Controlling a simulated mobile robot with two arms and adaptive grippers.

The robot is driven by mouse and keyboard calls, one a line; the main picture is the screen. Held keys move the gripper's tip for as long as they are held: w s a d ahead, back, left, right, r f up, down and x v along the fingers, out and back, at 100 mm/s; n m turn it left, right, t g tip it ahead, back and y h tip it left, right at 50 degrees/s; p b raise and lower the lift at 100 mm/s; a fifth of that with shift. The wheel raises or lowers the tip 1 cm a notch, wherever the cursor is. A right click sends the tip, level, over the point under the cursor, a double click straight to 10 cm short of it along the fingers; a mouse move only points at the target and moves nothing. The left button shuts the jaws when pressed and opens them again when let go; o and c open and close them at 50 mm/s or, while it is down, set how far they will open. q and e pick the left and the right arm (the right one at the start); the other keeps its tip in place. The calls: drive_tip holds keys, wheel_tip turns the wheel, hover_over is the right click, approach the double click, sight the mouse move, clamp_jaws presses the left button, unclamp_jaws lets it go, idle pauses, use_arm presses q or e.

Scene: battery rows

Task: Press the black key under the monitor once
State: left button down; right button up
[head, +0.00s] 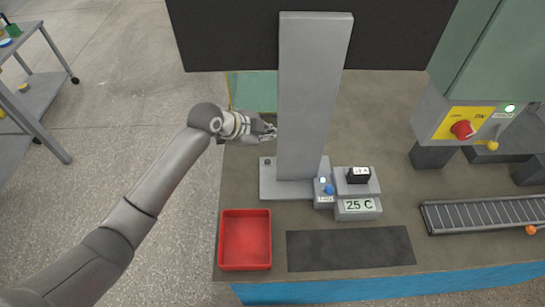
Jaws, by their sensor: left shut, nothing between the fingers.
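My left gripper (271,132) reaches in from the left and is shut and empty. It is just left of a tall grey column (313,100) and above the bench. A large black panel (225,35), perhaps the monitor, spans the top of the view behind the column. I cannot make out a key under it. A small dark round spot (267,161) is on the column's base plate, below my gripper. A black block (359,175) with a white label sits on a grey unit right of the column. My right gripper is not in view.
A red tray (245,239) and a dark mat (349,248) lie at the bench's front. A blue button (329,189) and a "25 C" display (358,206) are by the column. A roller conveyor (485,214) and a machine with a red knob (462,130) stand right.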

use_arm(q)
drive_tip(key=b, duration=0.7)
hover_over(270, 163)
wheel_tip(270, 163, down, 8)
drive_tip(key=shift+a+f, duration=0.1)
drive_tip(key=shift+f, duration=0.35)
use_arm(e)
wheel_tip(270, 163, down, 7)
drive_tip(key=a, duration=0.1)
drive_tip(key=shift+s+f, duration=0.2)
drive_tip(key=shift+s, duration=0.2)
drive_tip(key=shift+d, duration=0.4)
